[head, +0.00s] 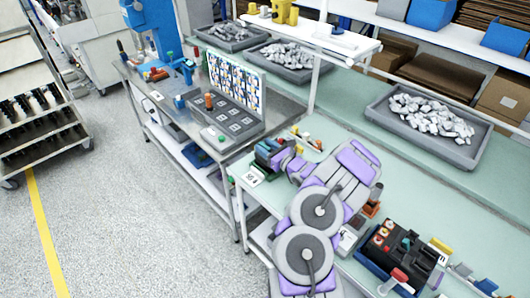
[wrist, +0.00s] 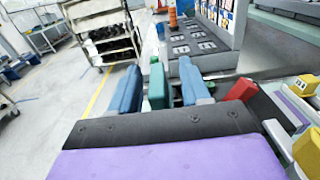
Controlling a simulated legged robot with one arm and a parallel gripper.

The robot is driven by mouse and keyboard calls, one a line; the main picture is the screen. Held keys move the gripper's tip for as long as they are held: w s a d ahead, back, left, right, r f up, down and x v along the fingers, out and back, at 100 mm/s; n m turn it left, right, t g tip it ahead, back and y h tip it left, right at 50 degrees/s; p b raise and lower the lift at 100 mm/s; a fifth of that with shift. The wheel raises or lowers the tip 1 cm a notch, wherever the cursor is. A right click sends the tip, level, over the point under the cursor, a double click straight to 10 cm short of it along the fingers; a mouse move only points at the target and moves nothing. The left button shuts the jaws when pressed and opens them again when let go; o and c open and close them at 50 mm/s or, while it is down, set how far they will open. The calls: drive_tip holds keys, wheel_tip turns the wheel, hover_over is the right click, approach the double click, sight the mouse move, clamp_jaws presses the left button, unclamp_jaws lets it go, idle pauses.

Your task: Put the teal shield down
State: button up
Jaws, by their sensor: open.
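My gripper (wrist: 159,72) is open, with its two blue fingers apart in the wrist view. A green, teal-like upright piece (wrist: 157,86) stands between the fingers, closer to the left one. It looks like the teal shield, but its lower part is hidden by my gripper's dark body, and I cannot tell if a finger touches it. In the head view my gripper (head: 271,152) is over the left end of the green-topped bench (head: 345,138), among small coloured parts, and the shield is not clear there.
A red piece (wrist: 240,88) and yellow blocks (wrist: 303,86) are right of my fingers. A steel table with a grey test panel (head: 228,122) stands beyond. A blue tray with a black unit (head: 398,248) is on the bench at right. The floor at left is open.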

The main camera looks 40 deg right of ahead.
drive_tip(key=shift+w+a, duration=0.2)
drive_tip(key=shift+w, duration=0.95)
clamp_jaws()
